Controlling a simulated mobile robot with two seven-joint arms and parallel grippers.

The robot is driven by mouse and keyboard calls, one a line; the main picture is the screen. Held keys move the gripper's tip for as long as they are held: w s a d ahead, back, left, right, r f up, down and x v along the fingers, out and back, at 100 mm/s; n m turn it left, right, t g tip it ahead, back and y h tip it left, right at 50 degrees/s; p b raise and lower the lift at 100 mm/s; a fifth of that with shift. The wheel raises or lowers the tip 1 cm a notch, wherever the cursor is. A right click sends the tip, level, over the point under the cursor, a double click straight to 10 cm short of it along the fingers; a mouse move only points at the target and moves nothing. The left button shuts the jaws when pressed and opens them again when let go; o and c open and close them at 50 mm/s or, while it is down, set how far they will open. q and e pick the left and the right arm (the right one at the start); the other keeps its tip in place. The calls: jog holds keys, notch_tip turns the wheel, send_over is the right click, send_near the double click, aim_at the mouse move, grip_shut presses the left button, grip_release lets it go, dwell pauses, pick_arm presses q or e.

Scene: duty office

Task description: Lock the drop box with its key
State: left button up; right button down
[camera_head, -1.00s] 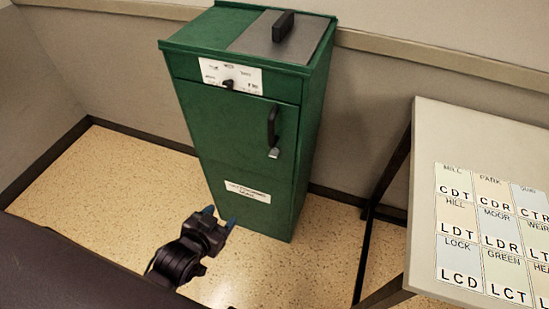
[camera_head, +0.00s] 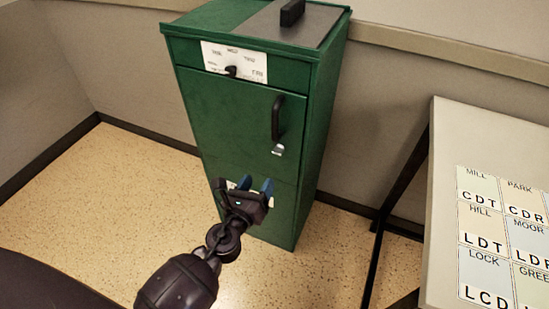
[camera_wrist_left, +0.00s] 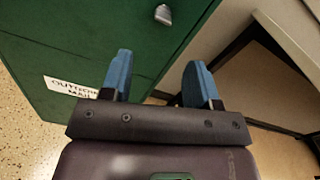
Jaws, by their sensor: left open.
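The green drop box (camera_head: 233,123) stands upright against the wall, its front door closed. A black handle (camera_head: 277,118) is on the door's right side. Just below it is a small silver piece (camera_head: 278,150), also at the top of the left wrist view (camera_wrist_left: 162,14); I cannot tell whether it is the key, the lock or both. My left gripper (camera_head: 243,187) is open and empty, its blue fingers in front of the box's lower front, below and left of the silver piece. It partly hides the white label, which shows in the left wrist view (camera_wrist_left: 70,87). My right gripper is not in view.
A black knob (camera_head: 231,71) sits on a white plate on the box's upper front. A black grip (camera_head: 292,12) is on top. A table (camera_head: 445,200) with lettered cards stands at the right, its dark legs near the box. The floor at left is clear.

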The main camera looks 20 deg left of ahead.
aim_at(282, 150)
pick_arm(q)
jog(key=w+m, duration=0.1)
jog(key=w, duration=0.2)
jog(key=w+m, duration=0.1)
jog(key=w, duration=0.3)
jog(key=w+m, duration=0.1)
jog(key=w, duration=0.2)
jog(key=shift+w+d, duration=0.3)
jog(key=shift+w, duration=0.1)
jog(key=c, duration=0.9)
